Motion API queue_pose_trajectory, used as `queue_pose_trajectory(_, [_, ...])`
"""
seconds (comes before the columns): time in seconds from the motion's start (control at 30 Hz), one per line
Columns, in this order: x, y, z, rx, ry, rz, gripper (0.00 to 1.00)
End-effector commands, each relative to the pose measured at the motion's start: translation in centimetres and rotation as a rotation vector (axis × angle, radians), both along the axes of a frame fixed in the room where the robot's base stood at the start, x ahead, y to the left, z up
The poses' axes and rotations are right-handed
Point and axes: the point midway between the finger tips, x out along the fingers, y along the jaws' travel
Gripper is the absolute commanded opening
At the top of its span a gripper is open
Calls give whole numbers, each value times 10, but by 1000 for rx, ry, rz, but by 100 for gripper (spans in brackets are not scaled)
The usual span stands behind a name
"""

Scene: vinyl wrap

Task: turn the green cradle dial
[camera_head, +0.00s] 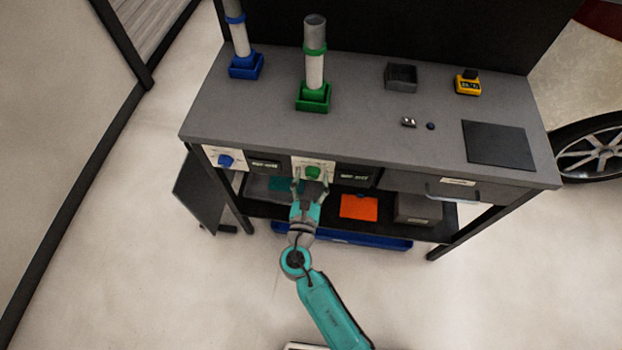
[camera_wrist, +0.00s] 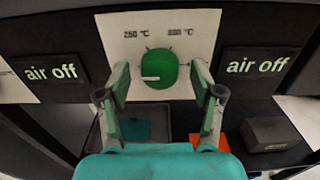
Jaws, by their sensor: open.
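The green cradle dial (camera_head: 313,172) is on a white panel on the bench front, below the green cradle (camera_head: 314,97) that holds an upright grey-topped tube. In the wrist view the dial (camera_wrist: 158,69) is round, with a white pointer mark toward its lower left, and labels reading about 250 °C and a second temperature that is hard to read above it. My gripper (camera_wrist: 160,92) is open, its two fingers to the left and right of the dial. Whether the fingers touch the dial cannot be told. In the head view my gripper (camera_head: 310,180) is in front of the panel.
A blue dial (camera_head: 226,161) is on a panel to the left, below a blue cradle (camera_head: 246,66) with a tube. "Air off" displays (camera_wrist: 50,72) flank the green dial. A drawer handle (camera_head: 452,194) sits at right. The lower shelf holds an orange sheet (camera_head: 359,207) and a grey box (camera_head: 418,209).

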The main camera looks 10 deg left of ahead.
Motion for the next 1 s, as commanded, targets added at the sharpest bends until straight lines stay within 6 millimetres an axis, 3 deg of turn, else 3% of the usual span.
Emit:
queue_pose_trajectory(0.23, [0,0,0,0,0,0,66])
queue_pose_trajectory(0.47, [0,0,0,0,0,0,9])
queue_pose_trajectory(0.77, [0,0,0,21,-1,0,7])
queue_pose_trajectory(1.0, [0,0,0,133,-5,0,7])
